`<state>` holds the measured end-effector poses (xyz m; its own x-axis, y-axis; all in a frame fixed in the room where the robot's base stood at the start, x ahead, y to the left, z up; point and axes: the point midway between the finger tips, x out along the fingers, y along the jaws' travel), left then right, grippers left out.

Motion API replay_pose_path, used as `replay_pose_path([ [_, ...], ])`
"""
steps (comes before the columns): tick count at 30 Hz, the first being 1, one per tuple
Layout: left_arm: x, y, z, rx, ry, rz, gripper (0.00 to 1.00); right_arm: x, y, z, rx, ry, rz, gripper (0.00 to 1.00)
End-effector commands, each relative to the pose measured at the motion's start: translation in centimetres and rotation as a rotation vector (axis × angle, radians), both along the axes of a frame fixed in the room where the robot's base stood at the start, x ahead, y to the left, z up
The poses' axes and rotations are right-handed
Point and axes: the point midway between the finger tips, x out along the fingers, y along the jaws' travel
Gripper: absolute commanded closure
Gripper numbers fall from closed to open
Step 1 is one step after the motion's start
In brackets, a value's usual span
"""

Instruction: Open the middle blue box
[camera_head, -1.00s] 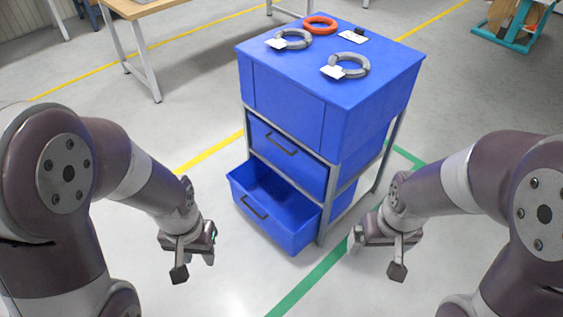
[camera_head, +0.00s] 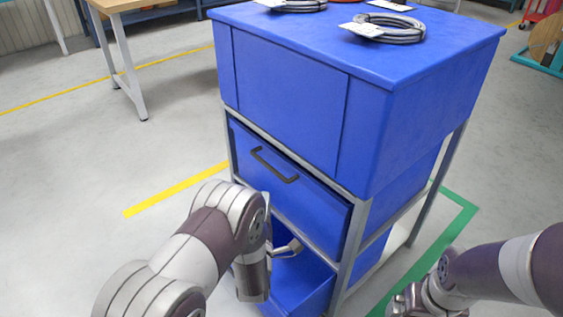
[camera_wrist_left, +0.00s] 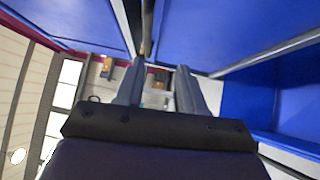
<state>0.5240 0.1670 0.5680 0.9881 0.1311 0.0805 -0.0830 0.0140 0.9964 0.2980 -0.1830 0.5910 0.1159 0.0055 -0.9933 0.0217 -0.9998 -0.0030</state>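The middle blue box (camera_head: 310,203) sits in the cabinet frame, under the top block, and looks shut. Its dark handle (camera_head: 274,166) shows whole on its front. The lower blue box (camera_head: 307,282) is pulled out, partly hidden by my left arm. My left gripper (camera_head: 288,249) is below the middle box's handle, over the open lower box. In the left wrist view its two fingers (camera_wrist_left: 160,82) are apart with nothing clearly between them; a dark bar (camera_wrist_left: 147,32) stands just ahead of the tips. My right gripper (camera_head: 428,301) is low right of the cabinet, its fingers unclear.
Grey cable reels (camera_head: 388,27) with white tags lie on the cabinet top (camera_head: 330,40). A grey frame post (camera_head: 351,250) stands at the cabinet's near corner. A table (camera_head: 118,5) is at the upper left. Open floor (camera_head: 70,190) lies left of the cabinet.

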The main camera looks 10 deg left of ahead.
Motion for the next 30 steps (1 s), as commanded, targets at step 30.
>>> replay_pose_path([
  [30,12.3,1.7,2.8,-0.105,-0.069,-0.012,0.61,-0.1,0.0,-4.3,0.0,0.002,0.0,0.01],
])
